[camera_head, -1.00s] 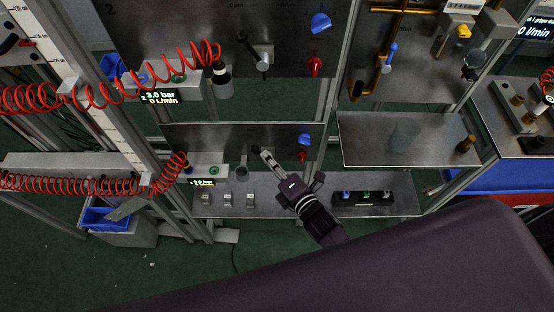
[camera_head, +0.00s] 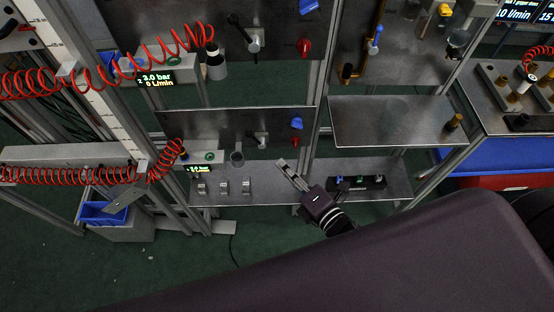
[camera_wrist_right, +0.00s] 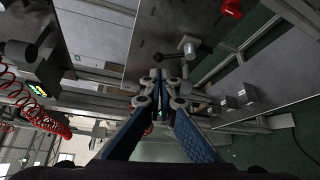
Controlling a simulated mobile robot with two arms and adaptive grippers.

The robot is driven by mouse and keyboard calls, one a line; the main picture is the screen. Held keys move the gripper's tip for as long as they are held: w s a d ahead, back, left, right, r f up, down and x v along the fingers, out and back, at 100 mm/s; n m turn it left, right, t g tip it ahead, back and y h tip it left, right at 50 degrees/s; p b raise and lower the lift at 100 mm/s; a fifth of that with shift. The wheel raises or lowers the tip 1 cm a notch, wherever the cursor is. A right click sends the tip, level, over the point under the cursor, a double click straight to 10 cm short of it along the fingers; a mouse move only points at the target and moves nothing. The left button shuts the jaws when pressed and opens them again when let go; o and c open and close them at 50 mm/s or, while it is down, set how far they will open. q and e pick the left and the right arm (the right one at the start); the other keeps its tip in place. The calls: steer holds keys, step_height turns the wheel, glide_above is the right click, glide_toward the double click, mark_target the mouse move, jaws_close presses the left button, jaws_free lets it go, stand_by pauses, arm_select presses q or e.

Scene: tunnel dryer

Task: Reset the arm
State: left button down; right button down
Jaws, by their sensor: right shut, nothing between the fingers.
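My right gripper (camera_head: 283,164) shows in the head view in front of the lower shelf, its fingers pointing up and left. It is shut and empty. In the right wrist view its two blue fingers (camera_wrist_right: 165,82) meet at the tips, with nothing between them. A lever handle (camera_wrist_right: 186,50) on a grey panel shows just beyond the fingertips in that view. My left gripper is not in view.
A lower shelf (camera_head: 285,182) holds several small metal blocks and a black block with coloured knobs (camera_head: 358,184). An upper shelf (camera_head: 390,122) juts out at the right. Red coiled hoses (camera_head: 70,182) hang at the left. A blue bin (camera_head: 103,213) sits low left. Green floor is open in front.

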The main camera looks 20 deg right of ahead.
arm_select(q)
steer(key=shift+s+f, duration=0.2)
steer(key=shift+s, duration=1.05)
arm_select(e)
steer(key=shift+s+d+r, duration=0.1)
steer(key=shift+s+d, duration=0.05)
steer(key=shift+s, duration=0.25)
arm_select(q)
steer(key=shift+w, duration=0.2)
